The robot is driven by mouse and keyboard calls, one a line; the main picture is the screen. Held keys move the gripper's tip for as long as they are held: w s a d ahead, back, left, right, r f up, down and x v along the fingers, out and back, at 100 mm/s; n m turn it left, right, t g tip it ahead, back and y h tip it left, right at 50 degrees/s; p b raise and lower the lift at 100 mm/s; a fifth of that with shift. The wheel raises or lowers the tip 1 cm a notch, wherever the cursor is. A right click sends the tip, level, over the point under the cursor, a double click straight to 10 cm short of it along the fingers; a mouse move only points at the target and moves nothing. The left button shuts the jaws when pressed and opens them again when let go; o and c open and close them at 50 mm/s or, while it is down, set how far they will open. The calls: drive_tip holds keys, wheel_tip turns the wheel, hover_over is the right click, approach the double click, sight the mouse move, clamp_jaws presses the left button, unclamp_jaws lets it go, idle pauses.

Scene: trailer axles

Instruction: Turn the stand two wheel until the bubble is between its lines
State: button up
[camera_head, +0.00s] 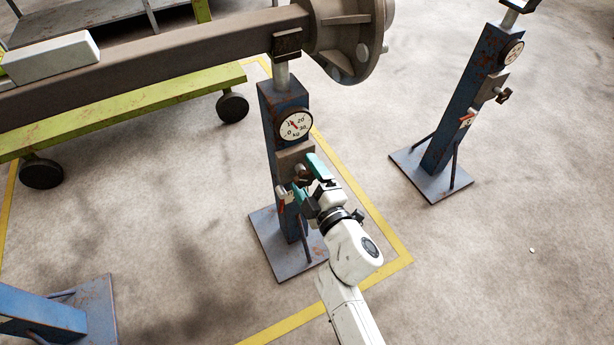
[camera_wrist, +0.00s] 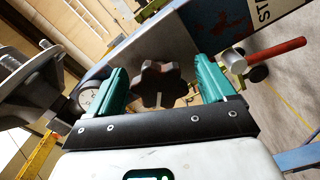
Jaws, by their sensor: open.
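A blue stand (camera_head: 285,105) with a round dial stands upright on its base plate under the brown axle beam (camera_head: 180,55). Its label reads only "ST" in the wrist view, so its number cannot be told. My gripper (camera_head: 308,180) is at the front of this stand, below the dial. In the wrist view a dark lobed wheel (camera_wrist: 160,86) sits between the two green fingers, with gaps visible beside it. The fingers are open around it. A pale block (camera_head: 50,56) lies on the beam at the left; no bubble or lines can be made out.
A red-handled lever (camera_wrist: 277,54) sticks out right of the fingers. Another blue stand (camera_head: 466,100) stands at the right, and part of another (camera_head: 40,312) shows lower left. A green wheeled frame (camera_head: 130,112) lies behind.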

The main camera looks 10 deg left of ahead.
drive_tip(key=p+v, duration=0.4)
drive_tip(key=v, duration=0.6)
drive_tip(key=shift+s+d, duration=0.25)
drive_tip(key=shift+s, duration=0.05)
drive_tip(key=s+d+f+m+g+h, duration=0.2)
drive_tip(key=d+m+h, duration=0.45)
drive_tip(key=d, duration=0.45)
drive_tip(key=s+d+f+m+g+h, duration=0.25)
drive_tip(key=d+m+h, duration=0.25)
drive_tip(key=d+m, duration=0.5)
drive_tip(key=s+d+m+g+y, duration=0.1)
drive_tip(key=s+d+m+g, duration=0.3)
drive_tip(key=s, duration=0.7)
drive_tip(key=s+d+g, duration=0.2)
drive_tip(key=s+g, duration=0.4)
drive_tip(key=s, duration=0.5)
wheel_tip(320, 180, up, 32)
drive_tip(key=p, duration=3.2)
drive_tip(key=shift+w+a+p, duration=0.15)
drive_tip(key=shift+w+p, duration=0.1)
drive_tip(key=shift+p, duration=0.15)
drive_tip(key=shift+t, duration=0.25)
